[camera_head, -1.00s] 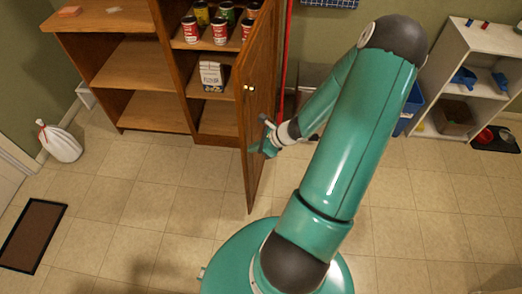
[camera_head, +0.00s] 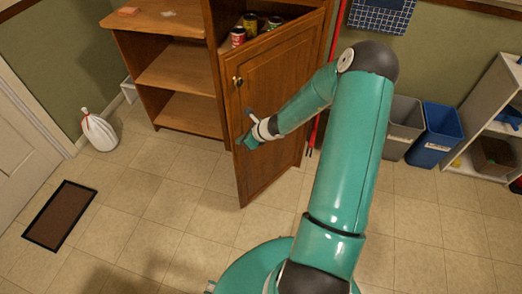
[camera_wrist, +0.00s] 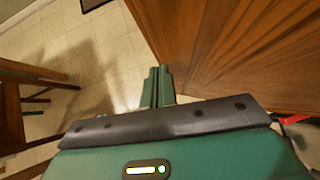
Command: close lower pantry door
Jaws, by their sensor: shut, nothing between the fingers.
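The lower pantry door (camera_head: 272,100) is a brown wooden panel with a small brass knob on its upper left. It is hinged on the right and stands partly open, with a few cans showing above it. My gripper (camera_head: 248,136) is at the outer face of the door, near its left edge below the knob. In the wrist view the two green fingers (camera_wrist: 158,85) are together and empty, beside the door face (camera_wrist: 235,50). I cannot tell whether they touch the door.
Open wooden shelves (camera_head: 180,70) stand left of the door. A white bag (camera_head: 99,132) and a dark mat (camera_head: 60,215) lie on the floor at left. A grey bin (camera_head: 403,125) and a blue bin (camera_head: 436,133) stand at right. The tiled floor in front is clear.

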